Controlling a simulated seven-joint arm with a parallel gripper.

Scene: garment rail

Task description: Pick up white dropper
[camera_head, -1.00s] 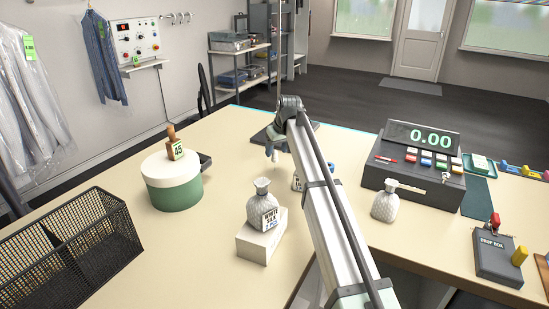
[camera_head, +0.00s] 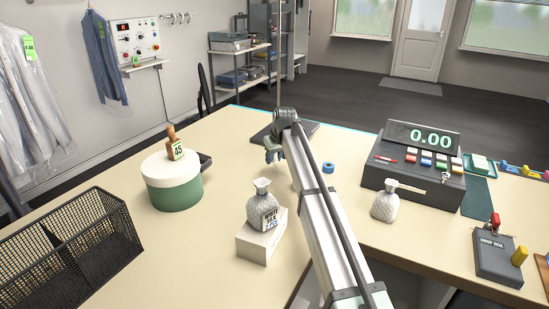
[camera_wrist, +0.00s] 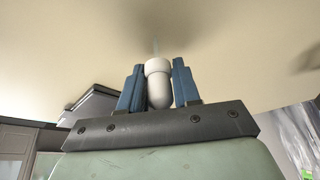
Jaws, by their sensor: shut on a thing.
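The white dropper (camera_wrist: 158,82) shows in the wrist view, with a rounded white bulb, a collar and a thin pale stem. My gripper (camera_wrist: 158,88) has its two blue fingers on either side of the bulb and is shut on it. In the head view my gripper (camera_head: 272,156) is over the far middle of the counter, beside a dark flat pad. The dropper cannot be made out there.
A cash register (camera_head: 413,175), another bottle (camera_head: 385,203) and a blue ring (camera_head: 328,168) are to the right.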

